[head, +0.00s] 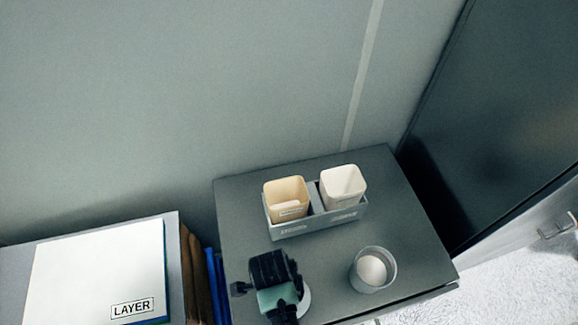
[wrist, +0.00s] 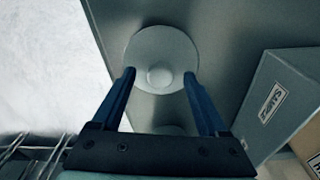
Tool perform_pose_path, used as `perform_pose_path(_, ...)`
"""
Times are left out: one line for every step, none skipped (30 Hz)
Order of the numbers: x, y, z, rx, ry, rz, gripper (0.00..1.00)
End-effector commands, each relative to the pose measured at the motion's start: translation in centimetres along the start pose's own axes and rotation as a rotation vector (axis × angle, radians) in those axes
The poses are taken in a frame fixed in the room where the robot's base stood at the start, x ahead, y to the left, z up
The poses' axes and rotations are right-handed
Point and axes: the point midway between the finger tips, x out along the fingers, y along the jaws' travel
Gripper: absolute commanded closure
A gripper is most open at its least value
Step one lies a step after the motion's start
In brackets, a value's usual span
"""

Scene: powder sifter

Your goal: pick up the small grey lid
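The small grey lid (wrist: 162,45) is a flat round disc with a round knob at its centre, lying on the dark grey cabinet top in the wrist view. In the head view a pale edge of it (head: 304,301) shows beside my gripper (head: 275,290), which hides the rest. In the wrist view my gripper (wrist: 159,74) is open, with two blue fingers apart. The fingertips appear on either side of the knob, over the near part of the disc. I cannot tell their height above the lid or whether they touch it.
A grey caddy (head: 316,222) holds a yellowish cup (head: 286,195) and a white cup (head: 343,185) at the cabinet's back. A round container (head: 373,270) with pale contents stands right of my gripper. A box labelled LAYER (head: 95,270) is at left.

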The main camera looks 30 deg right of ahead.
Motion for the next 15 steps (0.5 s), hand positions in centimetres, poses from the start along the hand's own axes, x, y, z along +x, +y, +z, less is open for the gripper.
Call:
perform_pose_path(-0.02,-0.02,0.0,0.0,0.0,0.0,0.3)
perform_pose_path(-0.02,-0.02,0.0,0.0,0.0,0.0,0.36)
perform_pose_path(-0.03,-0.01,0.0,0.0,0.0,0.0,0.43)
perform_pose_path(-0.03,-0.02,0.0,0.0,0.0,0.0,0.48)
perform_pose_path(-0.04,-0.02,0.01,0.0,0.0,0.0,0.54)
perform_pose_path(-0.04,-0.01,0.01,0.0,0.0,0.0,0.61)
perform_pose_path(-0.04,-0.01,0.01,0.0,0.0,0.0,0.66)
perform_pose_path(-0.04,-0.01,0.01,0.0,0.0,0.0,0.72)
perform_pose_path(-0.04,-0.01,0.01,0.0,0.0,0.0,0.79)
perform_pose_path(-0.04,-0.01,0.01,0.0,0.0,0.0,0.84)
perform_pose_path(-0.05,-0.01,0.01,0.0,0.0,0.0,0.9)
perform_pose_path(-0.05,-0.01,0.01,0.0,0.0,0.0,0.97)
perform_pose_path(-0.05,-0.01,0.01,0.0,0.0,0.0,1.0)
perform_pose_path(-0.05,0.0,0.01,0.0,0.0,0.0,1.0)
perform_pose_path(-0.05,0.0,0.01,0.0,0.0,0.0,1.0)
